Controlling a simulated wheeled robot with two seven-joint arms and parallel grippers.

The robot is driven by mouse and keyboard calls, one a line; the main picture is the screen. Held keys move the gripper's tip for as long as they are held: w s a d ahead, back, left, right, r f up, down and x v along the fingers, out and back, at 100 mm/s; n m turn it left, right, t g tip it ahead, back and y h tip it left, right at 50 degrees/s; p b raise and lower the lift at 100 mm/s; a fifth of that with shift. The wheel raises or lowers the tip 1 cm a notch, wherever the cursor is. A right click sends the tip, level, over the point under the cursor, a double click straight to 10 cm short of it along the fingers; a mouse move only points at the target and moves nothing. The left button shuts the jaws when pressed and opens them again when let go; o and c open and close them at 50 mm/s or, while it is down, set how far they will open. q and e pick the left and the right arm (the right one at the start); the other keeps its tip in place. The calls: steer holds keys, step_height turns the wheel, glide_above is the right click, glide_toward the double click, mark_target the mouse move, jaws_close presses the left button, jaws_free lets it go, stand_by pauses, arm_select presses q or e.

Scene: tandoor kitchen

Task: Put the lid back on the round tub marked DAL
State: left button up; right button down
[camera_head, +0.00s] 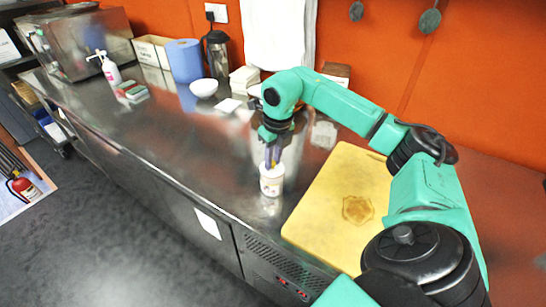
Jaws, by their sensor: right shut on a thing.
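A small round white tub (272,182) stands upright on the steel counter, just left of the yellow board; the print on its side is too small to read. My right gripper (271,163) points down directly over the tub, with its fingers at the tub's top. It is shut on what looks like the lid; the lid is small and mostly hidden by the fingers. I cannot tell whether the lid touches the rim. My left gripper is not in view.
A yellow cutting board (325,212) lies right of the tub. A white bowl (203,88), blue paper roll (185,61), dark flask (217,53) and pump bottle (110,72) stand farther back. The counter left of the tub is clear; its front edge is close.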

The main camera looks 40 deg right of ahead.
stand_by(0.6)
steer(key=shift+f, duration=0.1)
steer(key=shift+c, duration=0.9)
jaws_free()
step_height(320, 180, up, 7)
steer(key=p, duration=0.6)
jaws_close()
stand_by(0.6)
